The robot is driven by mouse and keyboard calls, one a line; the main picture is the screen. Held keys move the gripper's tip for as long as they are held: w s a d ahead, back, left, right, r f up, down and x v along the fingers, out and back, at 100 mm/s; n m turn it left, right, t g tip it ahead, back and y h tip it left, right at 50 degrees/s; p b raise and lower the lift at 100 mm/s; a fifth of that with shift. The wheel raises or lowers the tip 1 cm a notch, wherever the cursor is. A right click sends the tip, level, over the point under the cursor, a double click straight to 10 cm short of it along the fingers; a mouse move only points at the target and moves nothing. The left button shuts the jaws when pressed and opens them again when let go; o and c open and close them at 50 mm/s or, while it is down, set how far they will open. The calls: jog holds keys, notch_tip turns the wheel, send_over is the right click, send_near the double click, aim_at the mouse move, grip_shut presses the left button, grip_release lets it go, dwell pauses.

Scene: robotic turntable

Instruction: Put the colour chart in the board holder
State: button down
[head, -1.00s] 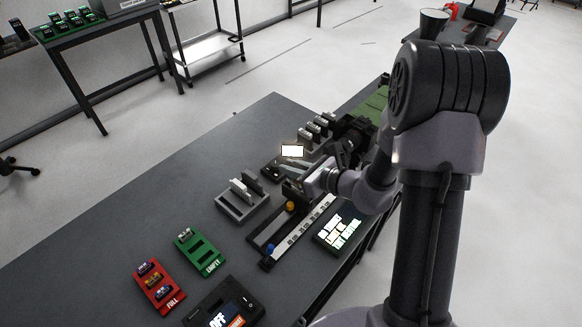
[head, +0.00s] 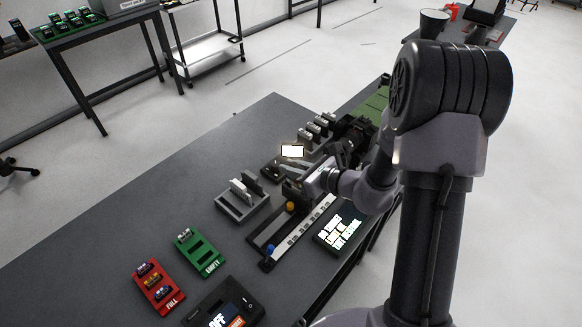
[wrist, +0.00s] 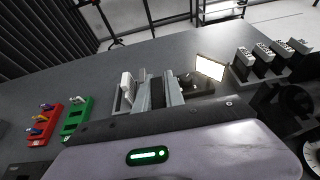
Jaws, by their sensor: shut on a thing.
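My gripper (head: 303,188) is low over the bench, just right of the grey board holder (head: 232,213). In the wrist view, my gripper (wrist: 158,90) is shut on a dark, flat, upright thing between its grey fingers, apparently the colour chart (wrist: 157,93). The patterned face of the chart does not show, and in the head view my wrist hides it. The holder has upright slots with a white board and a darker grey board standing in it. The white board (wrist: 125,90) shows just left of my fingers in the wrist view.
A slider rail with orange and blue knobs (head: 270,249) lies in front of my gripper. A lit white panel (head: 292,151) and a black camera (head: 355,135) stand behind. Green (head: 198,252) and red (head: 158,287) trays lie at the front left. The bench's left side is clear.

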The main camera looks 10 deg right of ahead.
jog(key=shift+f, duration=0.15)
jog(key=shift+f+b, duration=0.35)
jog(key=shift+b, duration=0.1)
jog(key=shift+f+b, duration=1.5)
jog(key=shift+f, duration=0.05)
jog(key=c, duration=1.3)
grip_release()
jog(key=shift+c, duration=0.2)
jog(key=p+v, duration=0.4)
jog(key=v, duration=1.3)
jog(key=shift+s, duration=0.25)
jog(key=shift+d, duration=0.15)
